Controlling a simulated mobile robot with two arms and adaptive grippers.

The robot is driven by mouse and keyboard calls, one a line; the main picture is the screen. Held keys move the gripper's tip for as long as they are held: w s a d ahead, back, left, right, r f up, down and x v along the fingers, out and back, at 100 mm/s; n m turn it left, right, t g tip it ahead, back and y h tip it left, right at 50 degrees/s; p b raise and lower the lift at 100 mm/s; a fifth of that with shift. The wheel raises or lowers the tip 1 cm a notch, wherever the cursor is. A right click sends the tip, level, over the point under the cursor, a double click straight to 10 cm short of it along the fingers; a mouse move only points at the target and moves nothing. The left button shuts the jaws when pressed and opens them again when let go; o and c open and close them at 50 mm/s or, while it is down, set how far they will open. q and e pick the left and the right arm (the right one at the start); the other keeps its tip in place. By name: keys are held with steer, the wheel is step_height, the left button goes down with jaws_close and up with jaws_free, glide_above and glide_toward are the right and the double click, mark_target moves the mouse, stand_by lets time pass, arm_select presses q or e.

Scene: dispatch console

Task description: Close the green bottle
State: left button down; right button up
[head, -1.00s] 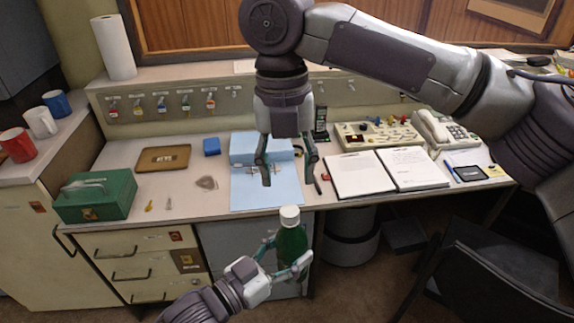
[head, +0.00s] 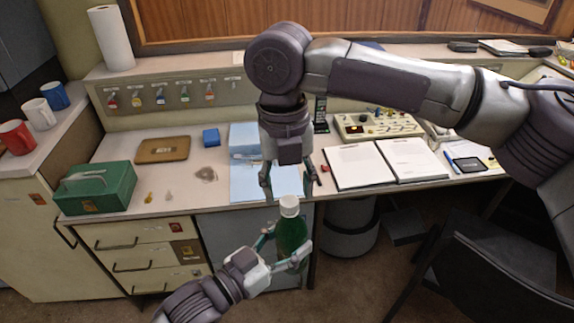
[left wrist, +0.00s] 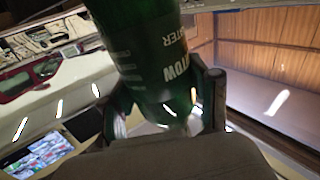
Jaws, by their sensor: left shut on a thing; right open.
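The green bottle (head: 291,237) stands upright in front of the desk edge, with a white cap (head: 289,206) on its top. I cannot tell how tight the cap is. My left gripper (head: 287,252) is shut on the bottle's body from below left. The bottle's lettered side fills the middle of the left wrist view (left wrist: 148,60). My right gripper (head: 287,190) points down, open and empty, with its fingers apart just above the cap.
The desk holds a blue folder (head: 250,182), an open book (head: 385,163), a green cash box (head: 97,188) and a brown tray (head: 163,149). A black chair (head: 490,265) stands at the lower right.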

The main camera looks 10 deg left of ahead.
mark_target(291, 236)
steer(key=shift+f, duration=1.15)
